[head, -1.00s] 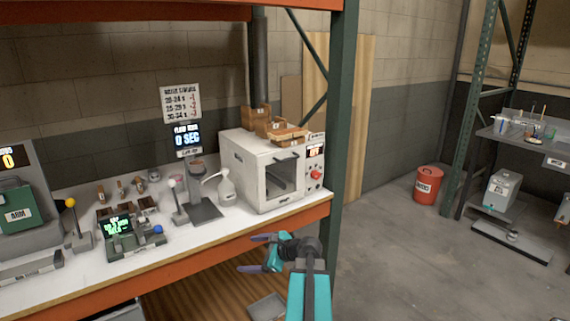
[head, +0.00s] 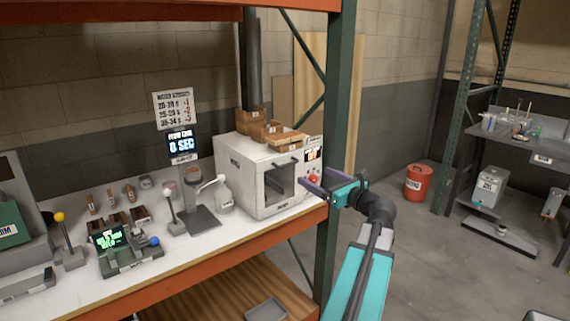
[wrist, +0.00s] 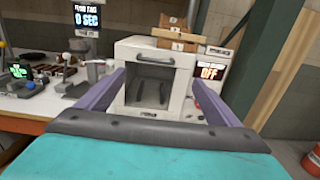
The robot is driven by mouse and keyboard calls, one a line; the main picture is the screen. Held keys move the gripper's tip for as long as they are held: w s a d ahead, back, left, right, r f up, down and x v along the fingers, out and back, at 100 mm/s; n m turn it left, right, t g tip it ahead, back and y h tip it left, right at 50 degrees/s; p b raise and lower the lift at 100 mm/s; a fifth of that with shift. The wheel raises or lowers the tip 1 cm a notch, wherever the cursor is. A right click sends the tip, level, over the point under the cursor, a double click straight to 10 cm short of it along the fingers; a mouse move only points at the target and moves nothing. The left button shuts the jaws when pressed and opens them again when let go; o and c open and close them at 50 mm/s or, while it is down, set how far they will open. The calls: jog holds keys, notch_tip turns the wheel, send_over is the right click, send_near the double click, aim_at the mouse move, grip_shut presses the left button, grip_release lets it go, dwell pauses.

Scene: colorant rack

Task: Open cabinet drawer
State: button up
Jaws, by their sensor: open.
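A white box-shaped cabinet (head: 240,185) with a dark window, a dark bar handle and a lit display stands on the workbench. It also shows in the wrist view (wrist: 185,62), straight ahead between my fingers. I cannot make out a separate drawer on it; its front looks closed. My gripper (head: 312,177) is open and empty, at the cabinet's front right side in the head view. In the wrist view, its two purple fingers (wrist: 159,79) are spread on either side of the cabinet's window. I cannot tell whether they touch anything.
Wooden trays (head: 272,132) sit on top of the cabinet. A green rack post (head: 338,130) stands close to its right. A pump bottle (head: 223,196) and a lever device with a screen (head: 125,250) stand to its left. A red bin (head: 419,184) is on the floor.

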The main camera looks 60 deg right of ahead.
aim_at(290, 163)
jog(key=shift+w+a, duration=0.15)
jog(key=shift+w, duration=0.05)
jog(key=p+x, duration=0.3)
jog(key=x, duration=1.1)
jog(key=shift+a+f, duration=0.15)
jog(key=shift+a, duration=0.05)
jog(key=shift+c, duration=0.2)
